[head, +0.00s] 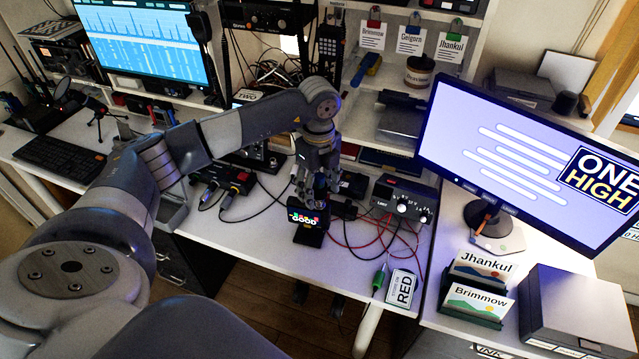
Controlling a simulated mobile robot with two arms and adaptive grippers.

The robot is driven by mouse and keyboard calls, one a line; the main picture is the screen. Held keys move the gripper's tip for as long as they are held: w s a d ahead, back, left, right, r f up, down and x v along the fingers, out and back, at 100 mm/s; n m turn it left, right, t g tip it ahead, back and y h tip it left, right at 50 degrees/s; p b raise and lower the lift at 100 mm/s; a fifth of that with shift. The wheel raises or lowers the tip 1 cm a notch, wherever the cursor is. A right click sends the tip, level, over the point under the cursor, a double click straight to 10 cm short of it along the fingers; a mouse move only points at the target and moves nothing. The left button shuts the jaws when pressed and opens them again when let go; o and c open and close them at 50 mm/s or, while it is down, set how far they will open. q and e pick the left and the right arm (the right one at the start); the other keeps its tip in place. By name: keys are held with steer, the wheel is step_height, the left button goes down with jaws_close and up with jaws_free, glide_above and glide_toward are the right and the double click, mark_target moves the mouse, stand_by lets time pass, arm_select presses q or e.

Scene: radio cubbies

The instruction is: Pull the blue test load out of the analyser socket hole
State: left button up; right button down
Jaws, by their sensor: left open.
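A small black device with a lit screen reading "GOOD" (306,218) stands near the front edge of the white desk; it looks like the analyser. My left gripper (316,192) points down just above and behind its screen, with its fingers apart. I cannot make out the blue test load or the socket hole; the gripper covers the top of the device. Whether the fingers touch anything is too small to tell. My right gripper is not in view.
A black box with knobs (403,198) stands right of the device, with red and black cables around it. A black box with a red part (224,177) is at left. A large monitor (530,160) stands at right.

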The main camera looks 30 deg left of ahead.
arm_select(q)
steer(key=shift+f, duration=0.7)
jaws_close()
steer(key=shift+r, duration=0.1)
steer(key=shift+r, duration=0.45)
step_height(320, 180, up, 2)
steer(key=shift+w+r+b, duration=0.15)
steer(key=shift+r+b, duration=0.05)
steer(key=shift+b, duration=0.65)
steer(key=s+d+b, duration=0.1)
steer(key=s+b, duration=0.1)
steer(key=s, duration=0.6)
steer(key=s+d+r+b, duration=0.1)
steer(key=s+b, duration=0.1)
steer(key=s, duration=0.6)
steer(key=shift+d+r, duration=0.3)
steer(key=shift+d, duration=0.05)
steer(key=shift+w, duration=0.1)
